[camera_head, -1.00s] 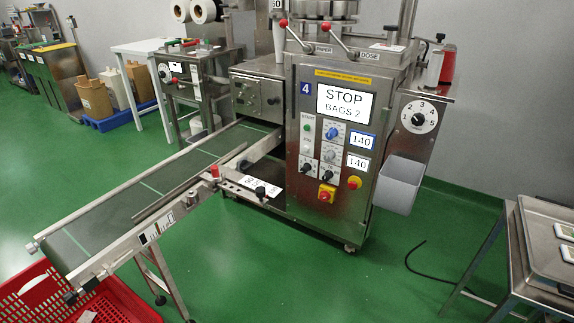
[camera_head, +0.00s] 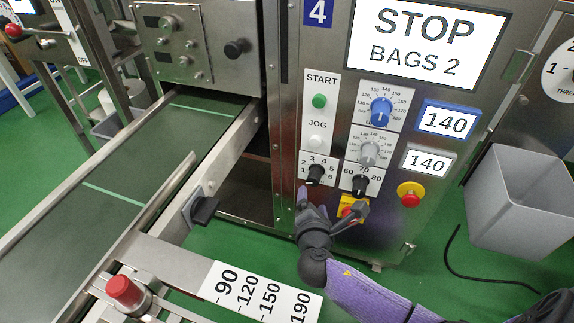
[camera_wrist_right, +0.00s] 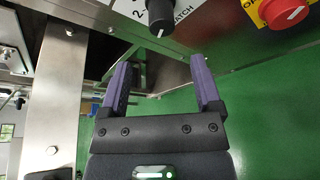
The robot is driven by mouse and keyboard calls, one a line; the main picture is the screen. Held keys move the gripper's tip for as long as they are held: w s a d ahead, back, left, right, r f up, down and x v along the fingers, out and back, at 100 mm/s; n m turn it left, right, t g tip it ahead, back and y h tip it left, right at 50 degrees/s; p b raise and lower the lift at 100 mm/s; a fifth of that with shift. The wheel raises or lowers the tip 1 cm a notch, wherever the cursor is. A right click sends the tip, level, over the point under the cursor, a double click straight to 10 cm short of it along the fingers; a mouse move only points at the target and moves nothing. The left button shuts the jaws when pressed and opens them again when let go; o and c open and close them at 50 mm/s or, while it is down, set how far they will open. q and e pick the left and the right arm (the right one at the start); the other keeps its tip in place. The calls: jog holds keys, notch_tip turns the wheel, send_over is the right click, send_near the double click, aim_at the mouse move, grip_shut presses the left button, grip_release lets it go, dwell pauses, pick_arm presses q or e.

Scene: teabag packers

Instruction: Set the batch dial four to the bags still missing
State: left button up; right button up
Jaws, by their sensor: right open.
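The packer numbered 4 has a screen (camera_head: 423,38) reading STOP, BAGS 2. Its batch dial (camera_head: 315,173) is a black knob low on the panel with small numbers around it; its setting is too small to read surely. The dial (camera_wrist_right: 160,14) is at the top of the right wrist view, with part of the word BATCH beside it. My right gripper (camera_head: 331,204) is open and empty, just below the dial and apart from it. In the right wrist view its two purple fingers (camera_wrist_right: 161,66) point up towards the knob. My left gripper is not in view.
A second black knob (camera_head: 360,184) marked 60 to 80 sits right of the dial. A red stop button (camera_head: 410,196) on yellow is further right. A conveyor (camera_head: 110,185) and its rail lie left.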

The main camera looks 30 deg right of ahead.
aim_at(313, 183)
pick_arm(q)
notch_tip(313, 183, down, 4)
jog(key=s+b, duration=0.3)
jog(key=b, duration=0.1)
pick_arm(e)
jog(key=x, duration=0.3)
jog(key=f+x, duration=0.1)
jog(key=x, duration=0.2)
jog(key=shift+s+d, duration=0.15)
jog(key=shift+w+d+b, duration=0.35)
jog(key=shift+w+b, duration=0.1)
jog(key=shift+w, duration=0.15)
jog(key=shift+w+d+b, duration=0.4)
jog(key=shift+w, duration=0.2)
jog(key=shift+w+d+r, duration=0.1)
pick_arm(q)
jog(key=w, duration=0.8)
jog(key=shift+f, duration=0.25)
pick_arm(e)
grip_shut()
